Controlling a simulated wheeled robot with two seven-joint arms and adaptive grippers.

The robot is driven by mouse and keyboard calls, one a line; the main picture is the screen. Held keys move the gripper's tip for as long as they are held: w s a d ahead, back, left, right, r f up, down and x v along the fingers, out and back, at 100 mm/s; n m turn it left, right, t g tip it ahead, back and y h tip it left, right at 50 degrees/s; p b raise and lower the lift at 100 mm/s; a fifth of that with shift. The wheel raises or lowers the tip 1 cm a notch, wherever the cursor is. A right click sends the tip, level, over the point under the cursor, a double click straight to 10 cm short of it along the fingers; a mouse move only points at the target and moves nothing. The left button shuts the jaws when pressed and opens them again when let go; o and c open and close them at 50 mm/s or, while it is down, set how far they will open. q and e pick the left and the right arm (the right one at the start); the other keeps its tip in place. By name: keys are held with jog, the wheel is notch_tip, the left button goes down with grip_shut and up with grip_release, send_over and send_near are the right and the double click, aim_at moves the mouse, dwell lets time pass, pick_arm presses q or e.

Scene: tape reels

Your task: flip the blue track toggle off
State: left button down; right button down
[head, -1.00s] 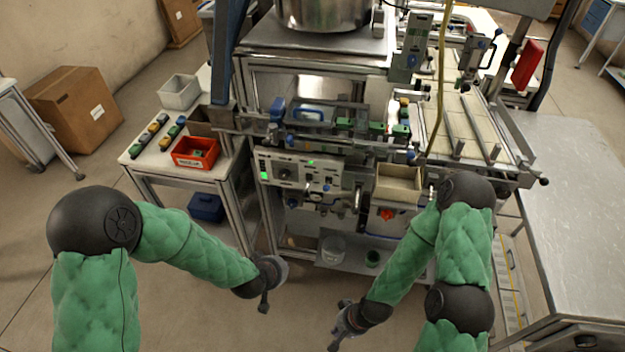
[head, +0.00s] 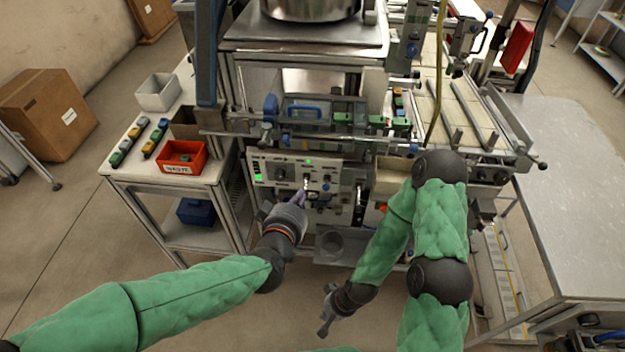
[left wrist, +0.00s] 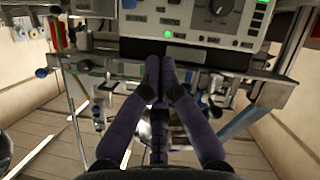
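The grey control panel (head: 296,173) is on the front of the machine. It carries a dial (head: 281,174), a blue button (head: 327,187), green lights and small switches. I cannot make out which small switch is the blue track toggle or how it is set. My left gripper (head: 300,194) is just in front of and below the panel's middle. In the left wrist view its dark fingers (left wrist: 160,62) are together, with nothing seen between them, below the panel's edge and near a green light (left wrist: 180,35). My right gripper (head: 325,309) hangs low over the floor, apart from the machine; its finger gap is unclear.
A red bin (head: 183,158) and small toy-like engines stand on the left side table (head: 190,187). A beige tray (head: 393,175) is right of the panel. Clear containers sit on the shelf below. A grey table (head: 570,190) stands at right.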

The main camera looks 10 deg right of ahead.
aim_at(327, 184)
pick_arm(q)
jog(key=shift+d+r+t, duration=0.2)
jog(key=shift+r+t, duration=0.1)
jog(key=shift+r, duration=0.55)
jog(key=w+d+f+b, duration=0.5)
jog(key=w+d+f, duration=0.1)
jog(key=w, duration=0.1)
jog(key=shift+w+f, duration=0.25)
jog(key=shift+w, duration=0.05)
jog(key=shift+s+a+f, duration=0.1)
jog(key=shift+f, duration=0.05)
dwell(0.3)
jog(key=shift+s+a+f+b, duration=0.1)
jog(key=shift+s+f+b, duration=0.15)
jog(key=shift+f, duration=0.3)
jog(key=shift+s+a+f+b, duration=0.1)
jog(key=shift+s+f+b, duration=0.1)
jog(key=shift+f, duration=0.3)
